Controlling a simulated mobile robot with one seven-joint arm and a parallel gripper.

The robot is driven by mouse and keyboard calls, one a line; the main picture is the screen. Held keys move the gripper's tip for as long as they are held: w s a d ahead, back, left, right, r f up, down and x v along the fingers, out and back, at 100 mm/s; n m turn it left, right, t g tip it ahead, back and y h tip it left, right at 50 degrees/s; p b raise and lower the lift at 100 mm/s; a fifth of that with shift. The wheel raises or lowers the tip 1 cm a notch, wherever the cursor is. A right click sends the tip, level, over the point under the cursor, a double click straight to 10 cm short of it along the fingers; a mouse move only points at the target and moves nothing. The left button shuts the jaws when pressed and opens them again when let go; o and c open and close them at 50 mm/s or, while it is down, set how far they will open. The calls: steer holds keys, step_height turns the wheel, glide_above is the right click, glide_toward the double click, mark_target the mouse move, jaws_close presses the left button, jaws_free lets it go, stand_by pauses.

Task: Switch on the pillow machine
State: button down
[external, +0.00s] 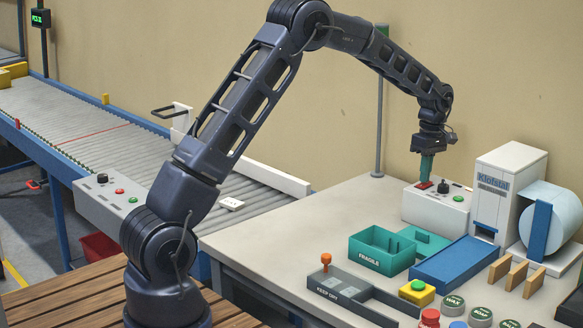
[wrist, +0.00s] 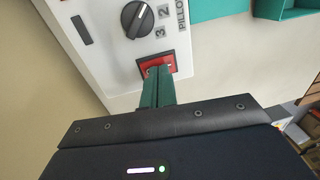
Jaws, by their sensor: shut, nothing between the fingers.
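The pillow machine (external: 510,165) is a tall white unit with a blue chute at the back right. Its white control box (external: 432,211) stands to its left. A red switch (wrist: 147,64) sits on the box, beside a black dial (wrist: 137,19) with numbers and a partly visible "PILLO" label. My gripper (external: 425,182) points down with its green fingers shut and empty. In the wrist view the fingertips (wrist: 158,70) are at the red switch and cover part of it. I cannot tell whether they press it or which way it is set.
A film roll (external: 550,218) stands right of the machine. Teal bins (external: 372,262) and a blue tray (external: 455,262) lie in front of the box. A green-topped yellow button (external: 417,290) is near the front. The table's left part is clear.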

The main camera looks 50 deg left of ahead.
mark_target(421, 185)
step_height(421, 185, up, 14)
steer(key=s, duration=0.1)
steer(key=shift+s, duration=0.35)
stand_by(0.5)
